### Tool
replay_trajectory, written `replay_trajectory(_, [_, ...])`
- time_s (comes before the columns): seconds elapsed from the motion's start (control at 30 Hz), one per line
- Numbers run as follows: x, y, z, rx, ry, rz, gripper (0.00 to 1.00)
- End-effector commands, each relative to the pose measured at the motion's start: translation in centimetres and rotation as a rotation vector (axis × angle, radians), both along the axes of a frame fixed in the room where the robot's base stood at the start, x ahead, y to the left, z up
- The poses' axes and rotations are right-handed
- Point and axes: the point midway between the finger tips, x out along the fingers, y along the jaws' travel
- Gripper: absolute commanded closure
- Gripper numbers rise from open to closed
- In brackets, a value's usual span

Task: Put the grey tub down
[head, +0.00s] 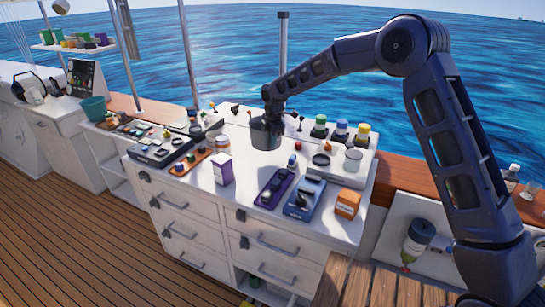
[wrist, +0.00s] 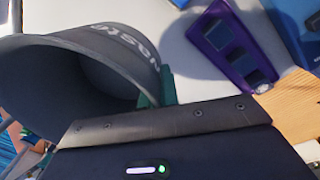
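The grey tub (head: 266,136) is at my gripper (head: 268,113), over the middle of the white counter top (head: 250,178) in the head view. In the wrist view the tub (wrist: 90,80) fills the left side, tilted in the picture, with pale lettering on its wall. A green fingertip (wrist: 166,88) lies against the tub's wall near the rim. My gripper appears shut on the tub's wall; the other finger is hidden. I cannot tell for sure whether the tub's base touches the counter.
A purple tray (head: 273,188), a blue tray (head: 304,199), an orange box (head: 347,204) and a purple-and-white box (head: 222,169) stand in front. Several capped bottles stand behind right. Bare counter lies between the boxes and the tub.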

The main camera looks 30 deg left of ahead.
Motion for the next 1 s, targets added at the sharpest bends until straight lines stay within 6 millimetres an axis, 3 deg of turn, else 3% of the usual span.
replay_trajectory(0.13, [0.0,0.0,-2.2,0.0,0.0,0.001,1.0])
replay_trajectory(0.43, [0.0,0.0,-4.0,0.0,-0.001,0.001,1.0])
replay_trajectory(0.7, [0.0,0.0,-7.2,0.001,-0.001,0.0,1.0])
replay_trajectory(1.0, [0.0,0.0,-7.4,0.002,-0.001,0.0,1.0])
